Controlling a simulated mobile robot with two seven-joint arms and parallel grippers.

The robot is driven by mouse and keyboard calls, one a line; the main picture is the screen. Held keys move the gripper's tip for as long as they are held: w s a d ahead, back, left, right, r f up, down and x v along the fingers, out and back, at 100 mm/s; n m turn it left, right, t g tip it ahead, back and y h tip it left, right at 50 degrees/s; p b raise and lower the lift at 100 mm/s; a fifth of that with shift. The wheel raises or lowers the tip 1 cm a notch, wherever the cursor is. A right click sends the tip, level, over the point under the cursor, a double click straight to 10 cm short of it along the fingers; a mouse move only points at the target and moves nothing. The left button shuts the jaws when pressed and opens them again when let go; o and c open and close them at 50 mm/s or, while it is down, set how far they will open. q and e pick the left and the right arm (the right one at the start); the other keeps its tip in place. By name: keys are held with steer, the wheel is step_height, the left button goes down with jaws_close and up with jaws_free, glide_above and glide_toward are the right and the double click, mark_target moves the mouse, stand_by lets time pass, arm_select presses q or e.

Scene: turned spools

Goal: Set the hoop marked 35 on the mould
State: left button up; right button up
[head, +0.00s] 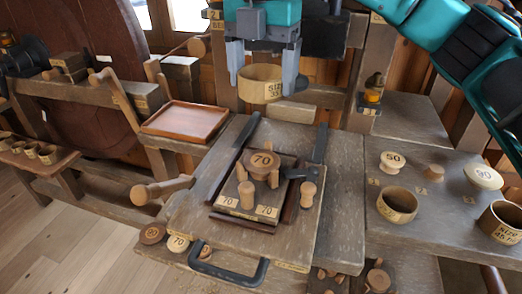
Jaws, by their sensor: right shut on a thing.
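My right gripper (263,85) is at the top middle of the head view, shut on a tan wooden hoop (259,74). The hoop's label seems to read size 35. It hangs upright in the air between the two grey fingers, behind and above the workbench board. My left gripper is not in view.
Dark rails (237,145) flank the block, and a black handle (230,272) is at the board's front. An empty wooden tray (187,120) stands left.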

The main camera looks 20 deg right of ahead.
glide_above(262, 160)
step_height(262, 160, down, 8)
steer(key=shift+s+f+b, duration=0.1)
steer(key=shift+f+b, duration=0.05)
steer(key=shift+b, duration=0.25)
step_height(262, 160, down, 5)
steer(key=shift+f+b, duration=0.15)
steer(key=shift+b, duration=0.2)
steer(key=shift+f+p, duration=0.2)
steer(key=shift+p, duration=0.1)
steer(key=o, duration=0.5)
steer(key=shift+f, duration=0.1)
steer(key=o, duration=0.4)
